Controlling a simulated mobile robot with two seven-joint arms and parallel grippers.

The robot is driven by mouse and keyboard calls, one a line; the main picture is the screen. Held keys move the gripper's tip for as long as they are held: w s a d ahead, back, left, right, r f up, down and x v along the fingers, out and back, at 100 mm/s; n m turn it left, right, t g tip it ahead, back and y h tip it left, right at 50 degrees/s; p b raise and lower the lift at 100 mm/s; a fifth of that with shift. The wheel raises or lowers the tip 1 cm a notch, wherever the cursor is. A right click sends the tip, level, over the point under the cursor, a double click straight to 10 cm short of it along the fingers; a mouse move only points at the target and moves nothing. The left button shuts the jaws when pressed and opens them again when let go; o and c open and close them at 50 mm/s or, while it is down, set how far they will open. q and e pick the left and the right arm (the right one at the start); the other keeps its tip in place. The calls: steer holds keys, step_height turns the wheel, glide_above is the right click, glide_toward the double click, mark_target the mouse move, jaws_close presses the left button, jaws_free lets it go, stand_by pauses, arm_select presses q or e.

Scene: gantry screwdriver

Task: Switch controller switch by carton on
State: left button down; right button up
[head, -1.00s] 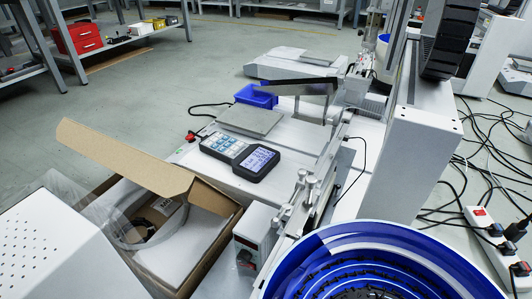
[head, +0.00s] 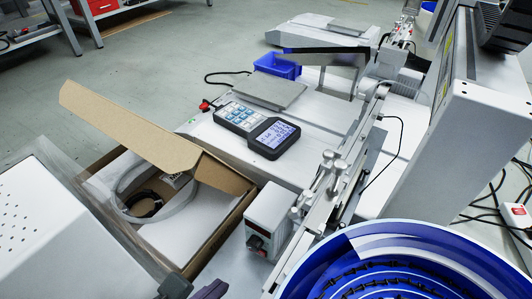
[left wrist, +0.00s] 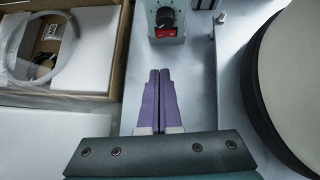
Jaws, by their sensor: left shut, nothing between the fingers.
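The controller (head: 272,218) is a small white box right of the open carton (head: 218,240). Its front shows dark and reddish parts in the head view, too small to read. In the left wrist view the controller (left wrist: 165,8) shows a black knob above a red switch (left wrist: 166,32); the switch's on or off position is unclear. My left gripper (head: 215,289) just enters at the bottom of the head view. In the left wrist view its purple fingers (left wrist: 159,72) are shut together and empty, pointing at the switch with a gap between. My right gripper is not in view.
A blue round bowl feeder (head: 390,265) stands close right of the controller. The carton's raised flap (head: 130,125) and a white perforated housing (head: 40,235) are on the left. A handheld keypad unit (head: 256,130) lies behind the controller.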

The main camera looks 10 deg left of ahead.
arm_select(q)
steer(key=b+x, duration=0.3)
steer(key=x, duration=0.3)
steer(key=shift+d+f+b, duration=0.1)
steer(key=shift+f+b, duration=0.3)
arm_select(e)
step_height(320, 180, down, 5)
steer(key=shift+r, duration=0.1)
arm_select(q)
steer(key=w, duration=0.2)
steer(key=w+d, duration=0.1)
steer(key=w, duration=0.1)
steer(key=shift+r, duration=0.35)
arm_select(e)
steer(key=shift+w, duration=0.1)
arm_select(q)
steer(key=shift+a, duration=0.1)
